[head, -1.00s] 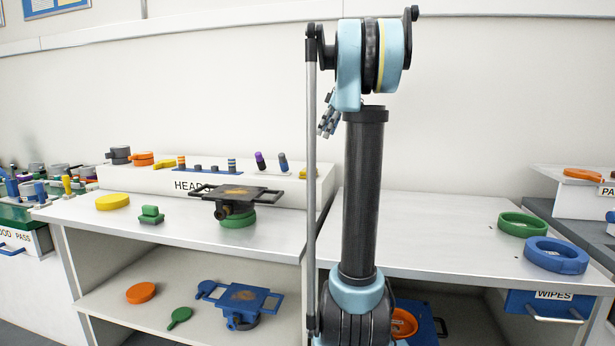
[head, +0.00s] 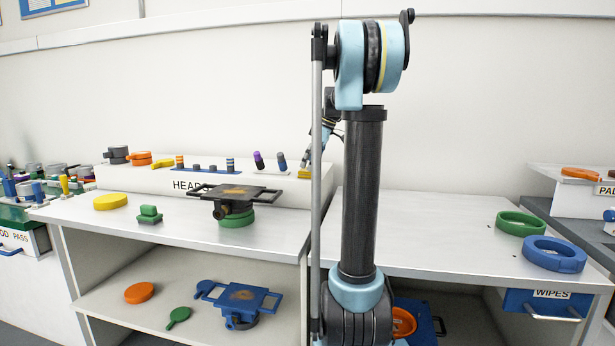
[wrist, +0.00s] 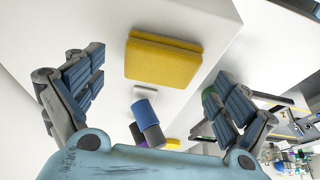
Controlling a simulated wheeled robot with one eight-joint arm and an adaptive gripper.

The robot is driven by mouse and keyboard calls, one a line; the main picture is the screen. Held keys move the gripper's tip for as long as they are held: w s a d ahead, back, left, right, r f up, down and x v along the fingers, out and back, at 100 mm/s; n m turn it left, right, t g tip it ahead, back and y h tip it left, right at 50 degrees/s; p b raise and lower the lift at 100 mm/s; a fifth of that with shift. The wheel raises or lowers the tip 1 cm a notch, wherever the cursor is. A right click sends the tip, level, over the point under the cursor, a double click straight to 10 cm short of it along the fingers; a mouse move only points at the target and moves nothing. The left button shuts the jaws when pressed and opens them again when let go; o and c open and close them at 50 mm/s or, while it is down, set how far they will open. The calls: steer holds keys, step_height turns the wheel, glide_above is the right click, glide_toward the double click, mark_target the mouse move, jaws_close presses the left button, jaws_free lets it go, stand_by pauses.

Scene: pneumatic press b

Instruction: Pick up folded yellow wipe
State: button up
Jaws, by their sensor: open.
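The folded yellow wipe (wrist: 162,60) is a flat rectangular pad lying on a white surface in the wrist view, ahead of my open fingers. In the head view a small yellow edge of it (head: 304,174) shows at the right end of the white raised block. My gripper (wrist: 158,78) is open and empty, with one finger to the left of the wipe and one to the right, apart from it. In the head view my gripper (head: 308,157) is just above the wipe, partly hidden by my own arm.
The white raised block (head: 250,184) also bears several small parts. A dark plate (head: 235,192) on a green base stands in front of it. Green (head: 520,224) and blue rings (head: 555,254) lie right.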

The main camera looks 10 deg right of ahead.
steer(key=shift+x, duration=0.85)
steer(key=c, duration=1.1)
steer(key=shift+o, duration=0.2)
steer(key=shift+r, duration=0.1)
step_height(320, 180, up, 10)
steer(key=o, duration=0.4)
steer(key=c, duration=0.6)
